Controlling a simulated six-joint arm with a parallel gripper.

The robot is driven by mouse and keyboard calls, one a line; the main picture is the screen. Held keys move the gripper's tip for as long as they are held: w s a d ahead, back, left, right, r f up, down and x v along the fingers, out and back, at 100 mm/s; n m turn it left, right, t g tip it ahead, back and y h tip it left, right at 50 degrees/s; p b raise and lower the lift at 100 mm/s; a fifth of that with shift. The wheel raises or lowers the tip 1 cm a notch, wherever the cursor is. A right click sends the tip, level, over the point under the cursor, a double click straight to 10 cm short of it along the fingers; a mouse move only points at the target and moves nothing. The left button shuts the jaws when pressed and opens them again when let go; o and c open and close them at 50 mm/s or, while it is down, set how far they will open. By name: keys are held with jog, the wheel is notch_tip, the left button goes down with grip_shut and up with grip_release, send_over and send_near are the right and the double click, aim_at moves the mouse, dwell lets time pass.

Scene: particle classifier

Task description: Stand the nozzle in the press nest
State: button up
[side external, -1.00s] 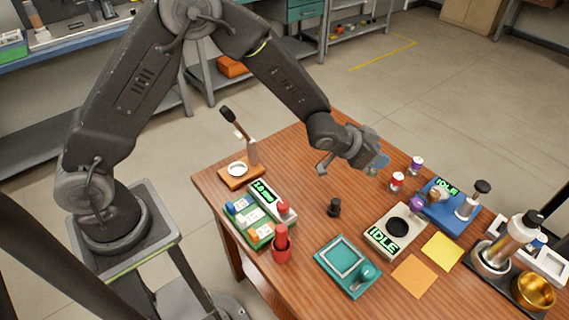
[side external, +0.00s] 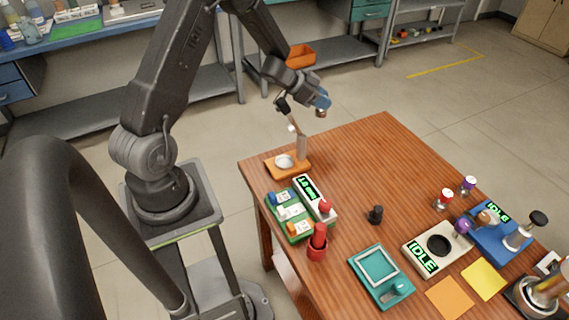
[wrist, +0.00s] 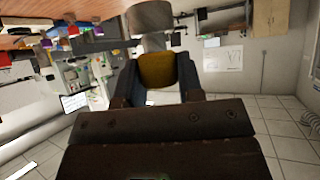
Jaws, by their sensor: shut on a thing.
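The press (side external: 287,166) stands at the table's back left corner, with an orange base, a grey post and a black-tipped lever. A pale round seat (side external: 285,161) on its base appears to be the nest, and it looks empty. My gripper (side external: 321,104) is raised above and to the right of the press lever in the side view. It is shut on a small brass-coloured piece, apparently the nozzle (wrist: 157,70), seen between the fingers in the wrist view. A bit of the nozzle (side external: 321,113) shows below the fingertips. It is clear of the press seat.
A green tray (side external: 289,216) and a white display box with a red knob (side external: 325,206) sit in front of the press. The back middle tabletop is bare.

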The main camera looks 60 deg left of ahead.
jog(key=s+f, duration=0.6)
jog(key=s, duration=0.7)
jog(key=d, duration=0.1)
jog(key=s+d, duration=0.1)
jog(key=d, duration=0.2)
jog(key=shift+s+d+f, duration=0.15)
jog(key=shift+s+d, duration=0.25)
jog(key=shift+d+f, duration=0.15)
jog(key=shift+s+f, duration=0.1)
jog(key=shift+f, duration=1.25)
